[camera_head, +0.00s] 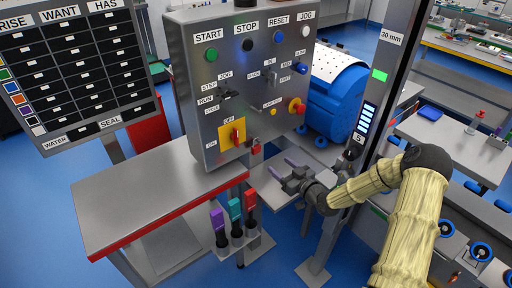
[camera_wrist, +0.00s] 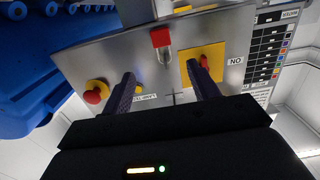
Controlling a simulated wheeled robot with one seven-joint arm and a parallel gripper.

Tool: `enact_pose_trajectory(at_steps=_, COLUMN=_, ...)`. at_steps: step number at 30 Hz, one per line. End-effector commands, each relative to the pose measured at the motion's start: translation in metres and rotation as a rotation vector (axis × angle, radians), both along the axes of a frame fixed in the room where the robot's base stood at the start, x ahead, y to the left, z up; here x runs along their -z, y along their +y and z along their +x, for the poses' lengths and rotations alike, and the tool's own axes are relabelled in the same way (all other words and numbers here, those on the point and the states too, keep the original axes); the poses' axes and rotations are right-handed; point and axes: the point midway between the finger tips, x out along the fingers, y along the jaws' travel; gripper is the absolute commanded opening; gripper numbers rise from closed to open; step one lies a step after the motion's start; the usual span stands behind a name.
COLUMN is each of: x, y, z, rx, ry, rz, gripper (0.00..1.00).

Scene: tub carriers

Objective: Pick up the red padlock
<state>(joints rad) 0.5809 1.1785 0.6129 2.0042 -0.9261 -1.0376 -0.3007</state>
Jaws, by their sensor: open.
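The red padlock (camera_wrist: 160,38) shows in the wrist view, its metal shackle (camera_wrist: 166,55) below its body in that upside-down picture. It hangs at the lower part of the grey control panel (camera_head: 208,125); in the head view the padlock (camera_head: 258,140) is small, just right of the yellow switch plate (camera_head: 226,142). My gripper (camera_head: 279,168) is open and empty, in front of the panel's lower right and apart from it. In the wrist view its two dark fingers (camera_wrist: 163,84) point at the panel, with the padlock beyond and between their lines.
The yellow plate with a red rotary switch (camera_wrist: 203,64) and the red emergency button (camera_wrist: 93,96) flank the padlock. A grey table with red edge (camera_head: 140,205) stands left. A holder with coloured-handled tools (camera_head: 235,240) stands below the panel. A metal post (camera_head: 372,125) rises right.

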Motion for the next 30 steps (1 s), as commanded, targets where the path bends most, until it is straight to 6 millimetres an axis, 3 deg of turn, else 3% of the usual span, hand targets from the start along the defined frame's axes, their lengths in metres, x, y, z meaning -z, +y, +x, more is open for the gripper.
enact_pose_trajectory(at_steps=12, x=0.001, y=0.045, z=0.054, rx=-0.001, ry=-0.001, rz=0.001, gripper=0.60)
enact_pose_trajectory(at_steps=30, x=0.001, y=0.059, z=0.068, rx=-0.001, ry=0.001, rz=0.001, gripper=0.60)
